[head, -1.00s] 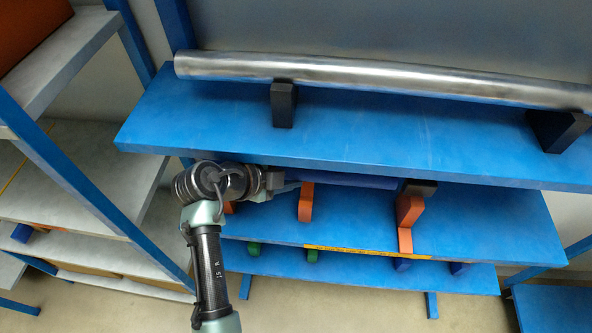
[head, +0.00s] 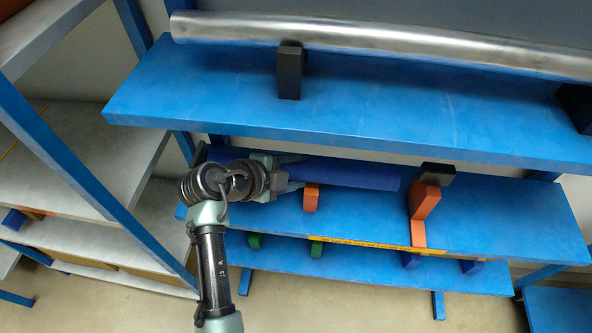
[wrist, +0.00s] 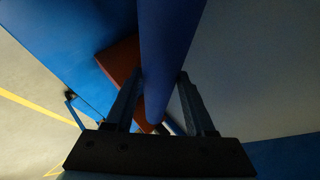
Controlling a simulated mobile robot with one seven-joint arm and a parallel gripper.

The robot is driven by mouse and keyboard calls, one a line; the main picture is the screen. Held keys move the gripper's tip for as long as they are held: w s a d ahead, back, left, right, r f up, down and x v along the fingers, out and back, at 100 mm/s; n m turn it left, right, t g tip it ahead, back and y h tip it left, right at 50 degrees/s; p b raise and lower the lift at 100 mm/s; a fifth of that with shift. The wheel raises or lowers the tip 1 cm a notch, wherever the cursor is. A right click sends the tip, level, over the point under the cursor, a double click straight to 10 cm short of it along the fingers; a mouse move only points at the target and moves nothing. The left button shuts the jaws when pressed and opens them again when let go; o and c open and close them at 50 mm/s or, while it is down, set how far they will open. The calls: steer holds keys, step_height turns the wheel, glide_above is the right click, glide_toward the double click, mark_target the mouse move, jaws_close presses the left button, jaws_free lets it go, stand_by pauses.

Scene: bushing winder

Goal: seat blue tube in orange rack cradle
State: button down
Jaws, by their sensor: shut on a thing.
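The dark blue tube (head: 352,173) lies lengthwise just above the middle blue shelf, below the upper shelf's front edge. My gripper (head: 287,174) is shut around it left of its middle. In the wrist view the tube (wrist: 167,45) runs between the two fingers of my gripper (wrist: 160,85). The orange rack cradle shows as a left orange block (head: 311,197) under the tube and a right orange block (head: 424,206) with a dark grey cap (head: 438,175), past the tube's right end. A red-orange block (wrist: 121,62) is beside the tube in the wrist view. Whether the tube touches the cradle is unclear.
The upper blue shelf (head: 200,90) overhangs close above, carrying a long silver tube (head: 370,42) on black supports (head: 290,72). A lower shelf (head: 340,270) has green (head: 316,247) and blue blocks. Grey shelving with a blue post (head: 85,165) stands at left.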

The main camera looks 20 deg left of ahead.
steer(key=shift+s+d+f, duration=0.15)
steer(key=shift+s+f, duration=0.05)
steer(key=shift+f, duration=0.5)
steer(key=shift+c, duration=0.9)
jaws_free()
steer(key=shift+s+a+r, duration=0.25)
steer(key=shift+s, duration=0.05)
steer(key=r+v, duration=0.1)
steer(key=v, duration=1.1)
steer(key=shift+w+r+b, duration=0.15)
steer(key=shift+r+b, duration=0.05)
steer(key=shift+b, duration=0.2)
